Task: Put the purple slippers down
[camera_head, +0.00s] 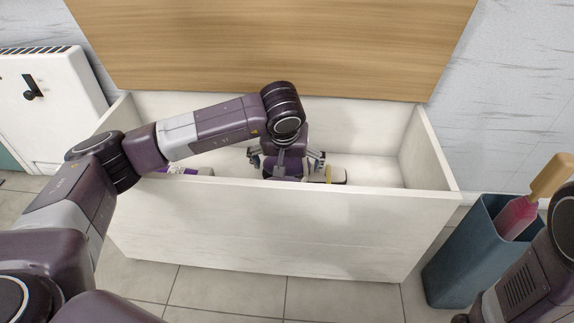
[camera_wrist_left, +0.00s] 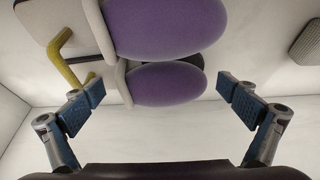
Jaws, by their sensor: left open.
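The purple slippers (camera_wrist_left: 165,55) lie side by side inside the white box, with their purple oval parts and pale edges showing in the left wrist view. My left gripper (camera_head: 286,164) reaches down into the box. In the left wrist view its two fingers (camera_wrist_left: 160,90) are spread wide, one on each side of the nearer slipper, with gaps between finger pads and slipper. I cannot tell whether the slippers rest on the box floor or on other items. In the head view my gripper and the box's front wall largely hide them. My right gripper is out of the picture.
The white box (camera_head: 270,230) stands open, its wooden lid (camera_head: 270,45) raised behind. A purple-and-white item (camera_head: 185,171) lies inside at left. A yellow bent handle (camera_wrist_left: 62,48) is beside the slippers. A blue bin (camera_head: 460,255) with a pink, wooden-handled item (camera_head: 515,215) stands at right.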

